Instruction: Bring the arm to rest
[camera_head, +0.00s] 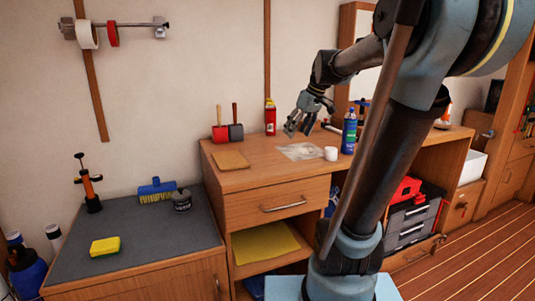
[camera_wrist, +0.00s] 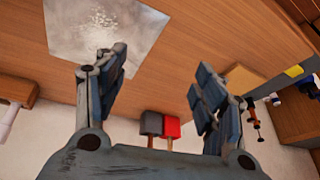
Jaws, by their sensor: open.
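My gripper (camera_head: 299,126) is raised above the wooden workbench (camera_head: 256,184) in the head view, with its fingers pointing down and to the left. In the wrist view my gripper (camera_wrist: 155,90) has its two fingers spread wide apart, with nothing between them. My arm reaches across the right half of the head view, from the top right toward the bench. A clear flat sheet or bag (camera_head: 300,151) lies on the bench below the gripper, apart from it. It also shows in the wrist view (camera_wrist: 80,30).
A yellow sponge (camera_head: 105,246) lies on the grey-topped cabinet (camera_head: 150,245) at left. The air around the gripper looks clear.

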